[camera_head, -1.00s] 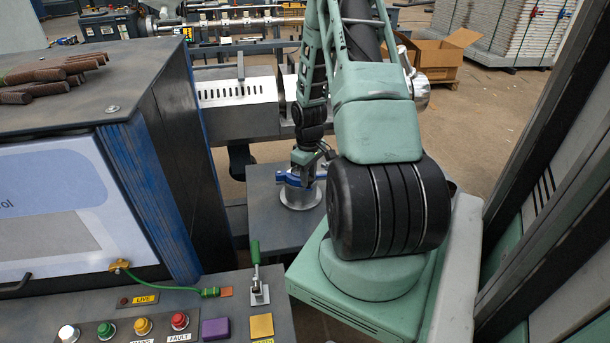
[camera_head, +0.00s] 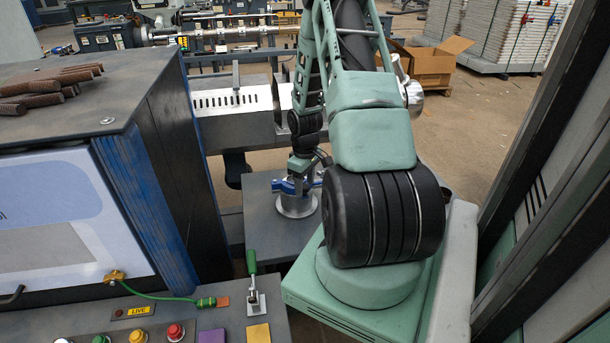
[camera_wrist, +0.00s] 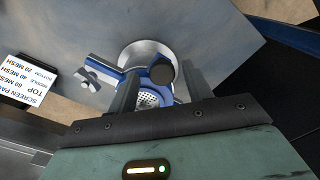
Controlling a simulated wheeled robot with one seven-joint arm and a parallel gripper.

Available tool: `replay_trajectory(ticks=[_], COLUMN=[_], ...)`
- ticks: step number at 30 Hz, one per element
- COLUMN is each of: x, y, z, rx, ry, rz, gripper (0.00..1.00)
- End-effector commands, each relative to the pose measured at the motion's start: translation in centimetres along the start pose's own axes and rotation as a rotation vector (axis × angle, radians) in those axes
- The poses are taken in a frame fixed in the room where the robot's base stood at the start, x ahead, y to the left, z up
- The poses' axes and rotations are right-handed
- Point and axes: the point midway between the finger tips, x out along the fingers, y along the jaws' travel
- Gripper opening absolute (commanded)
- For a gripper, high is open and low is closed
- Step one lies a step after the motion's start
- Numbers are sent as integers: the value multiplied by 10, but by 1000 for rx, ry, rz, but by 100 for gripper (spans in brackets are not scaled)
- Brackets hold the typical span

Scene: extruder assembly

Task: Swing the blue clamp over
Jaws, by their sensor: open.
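The blue clamp (camera_head: 286,186) sits at the top of a short silver cylinder (camera_head: 296,206) on a grey table, below my gripper in the head view. In the wrist view the blue clamp (camera_wrist: 133,76) wraps the metal rim, with a silver wing nut (camera_wrist: 90,79) on its left arm and a perforated disc (camera_wrist: 150,98) inside. My gripper (camera_wrist: 160,88) is open, its two dark fingers on either side of a blue part with a dark round knob (camera_wrist: 162,70). I cannot tell whether the fingers touch it. In the head view my arm hides part of the clamp.
A control panel with buttons and a green-handled toggle lever (camera_head: 252,268) is in front. A large dark cabinet (camera_head: 150,140) stands left of the table. A slotted metal housing (camera_head: 235,108) is behind it. In the wrist view a screen-pack label (camera_wrist: 32,82) lies at left.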

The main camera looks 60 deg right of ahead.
Motion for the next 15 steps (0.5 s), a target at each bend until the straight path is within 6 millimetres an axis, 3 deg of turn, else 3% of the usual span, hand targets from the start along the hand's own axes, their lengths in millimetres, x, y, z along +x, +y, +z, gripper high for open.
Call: replay_trajectory(ticks=[5, 15], x=[-19, -97], y=[1, 2], z=[0, 0], rx=[1, 2], ry=[3, 4], rz=[2, 6], gripper=[50, 50])
